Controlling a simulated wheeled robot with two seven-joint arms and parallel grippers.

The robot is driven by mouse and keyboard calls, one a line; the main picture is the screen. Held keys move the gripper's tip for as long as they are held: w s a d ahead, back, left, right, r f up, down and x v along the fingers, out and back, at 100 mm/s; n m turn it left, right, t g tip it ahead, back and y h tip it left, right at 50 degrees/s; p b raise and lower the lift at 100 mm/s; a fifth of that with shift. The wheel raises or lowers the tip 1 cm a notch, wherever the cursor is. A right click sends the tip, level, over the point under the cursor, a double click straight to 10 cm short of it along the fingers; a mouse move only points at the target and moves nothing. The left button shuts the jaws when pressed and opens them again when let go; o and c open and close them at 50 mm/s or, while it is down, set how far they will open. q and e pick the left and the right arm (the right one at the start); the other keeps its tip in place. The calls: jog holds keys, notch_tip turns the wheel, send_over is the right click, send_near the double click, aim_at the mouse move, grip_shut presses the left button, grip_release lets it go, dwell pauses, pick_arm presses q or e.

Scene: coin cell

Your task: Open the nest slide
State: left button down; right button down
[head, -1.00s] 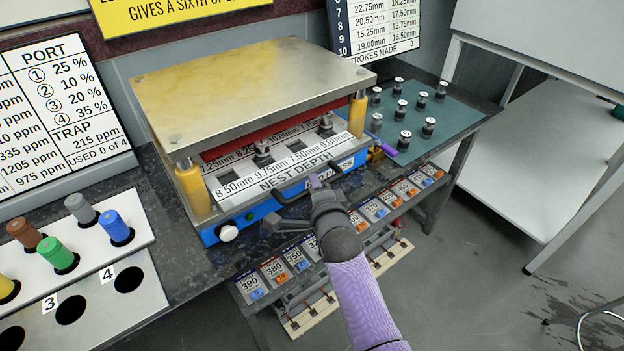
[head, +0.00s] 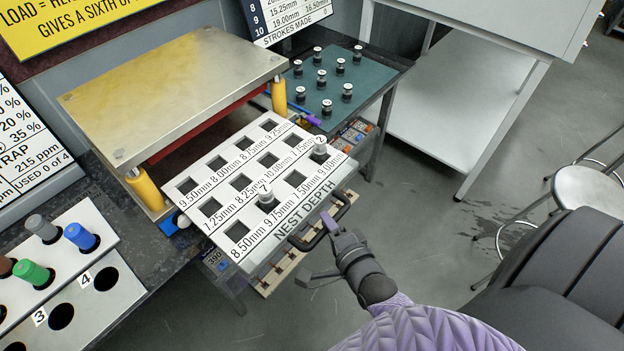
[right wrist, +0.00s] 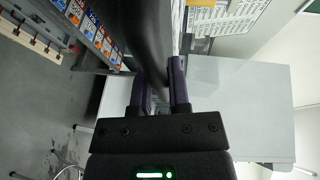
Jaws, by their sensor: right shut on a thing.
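The nest slide (head: 222,220) is a white plate marked NEST DEPTH with rows of square pockets labelled in millimetres. It stands pulled far out from the press (head: 175,85), with all its visible rows in front of the press's top plate. My right gripper (head: 331,224) is shut on the black slide handle (head: 312,236) at the slide's front edge. The right wrist view shows the dark handle (right wrist: 146,45) between the fingers. My left gripper is out of view.
Several black-and-silver cylinders (head: 327,108) stand on a green mat (head: 368,82) at the back right. Coloured plugs (head: 80,237) sit in a white rack (head: 95,220) at left. A white table (head: 440,110) and a stool (head: 585,190) stand at right. Open floor lies right of the slide.

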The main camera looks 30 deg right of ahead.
jog(key=shift+s+d, duration=0.25)
jog(key=shift+s, duration=0.5)
jog(key=c, duration=0.7)
grip_release()
jog(key=shift+o, duration=0.6)
jog(key=d+p+v, duration=0.1)
jog(key=p+v, duration=0.1)
jog(key=v, duration=0.7)
jog(key=shift+s+a, duration=0.45)
jog(key=shift+a, duration=0.1)
